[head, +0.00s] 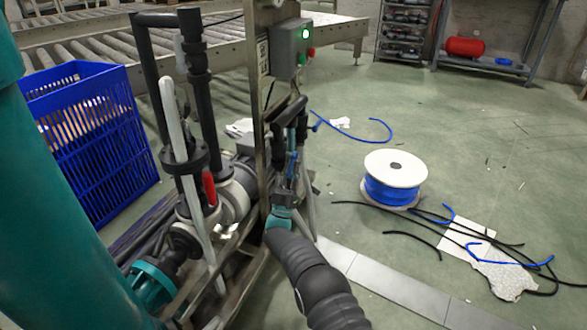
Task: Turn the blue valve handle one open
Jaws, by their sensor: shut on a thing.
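A blue valve handle (292,163) shows as a narrow blue strip beside the steel post, below black pipe fittings (291,112). My gripper (288,186) reaches up to it from below, at the end of my dark ribbed arm with a teal wrist. My gripper is shut on the blue handle. The fingertips are small and partly lost against the dark fittings. The handle's exact angle and the valve body behind it are hard to make out.
A pump with a red handle (209,187) and black pipes stands left of the post. A control box (291,48) with a lit green lamp is above. A blue crate (88,140) is left. A cable spool (394,178) and loose cables lie right; open floor lies beyond.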

